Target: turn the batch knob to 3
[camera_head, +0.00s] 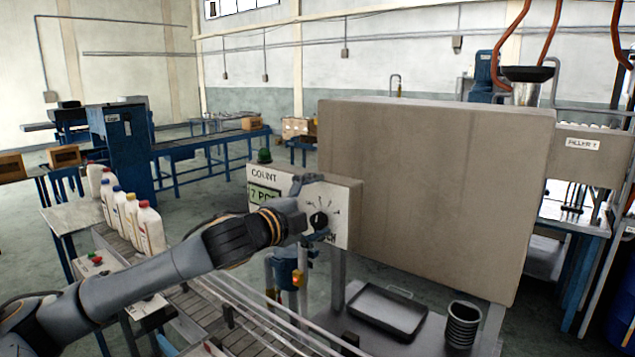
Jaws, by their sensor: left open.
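The batch knob (319,220) is a black round knob on the white face of the control panel (341,203), with dial marks around it. The panel also has a "COUNT" label and a green display (264,197) reading what looks like "7 PCT", partly covered. My left gripper (318,207) is at the panel with its open fingers around or just in front of the knob; I cannot tell whether they touch it. My arm hides part of the panel's lower left and its lettering. The knob's setting is too small to read. My right gripper is out of view.
A large grey-brown box housing (435,190) stands right of the panel. Below are a black tray (388,312) and a dark ribbed cup (462,324). Several bottles (150,229) line the conveyor (122,246) at left. A green lamp (264,156) tops the panel.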

